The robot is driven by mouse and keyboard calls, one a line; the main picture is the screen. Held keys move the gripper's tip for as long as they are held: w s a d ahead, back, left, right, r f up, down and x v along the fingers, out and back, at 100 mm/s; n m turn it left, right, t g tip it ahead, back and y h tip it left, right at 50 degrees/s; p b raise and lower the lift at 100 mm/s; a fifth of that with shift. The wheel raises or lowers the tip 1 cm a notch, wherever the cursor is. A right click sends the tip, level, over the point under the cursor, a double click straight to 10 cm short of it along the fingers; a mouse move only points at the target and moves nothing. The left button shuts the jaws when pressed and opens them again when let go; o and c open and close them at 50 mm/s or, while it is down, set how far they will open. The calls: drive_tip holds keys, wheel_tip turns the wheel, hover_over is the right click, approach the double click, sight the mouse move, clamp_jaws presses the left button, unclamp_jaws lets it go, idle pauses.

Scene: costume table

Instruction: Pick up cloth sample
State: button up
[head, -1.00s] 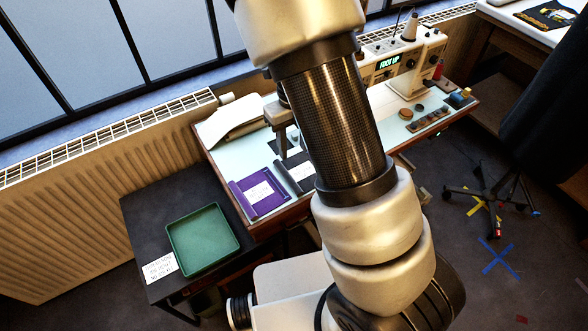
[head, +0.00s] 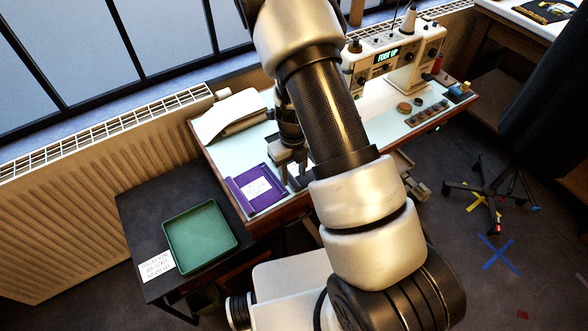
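A purple cloth sample (head: 258,189) with a white label lies at the front left of the pale sewing table (head: 232,150). A dark cloth sample with a white label (head: 297,171) lies just right of it and is now mostly hidden behind my gripper and arm. My gripper (head: 288,168) points down over the table beside the purple sample's right edge, over the dark sample's place. Its fingertips are small and partly covered, so I cannot tell their opening or whether they touch cloth.
A green tray (head: 168,243) stands empty on a black side table (head: 135,205) with a white printed card (head: 156,266). A white sewing machine (head: 405,62) stands at the back right. A rolled white cloth (head: 230,114) lies at the back left. A wheeled stand (head: 492,190) is at right.

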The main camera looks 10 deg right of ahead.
wheel_tip(320, 180, down, 2)
drive_tip(key=shift+f, duration=0.15)
clamp_jaws()
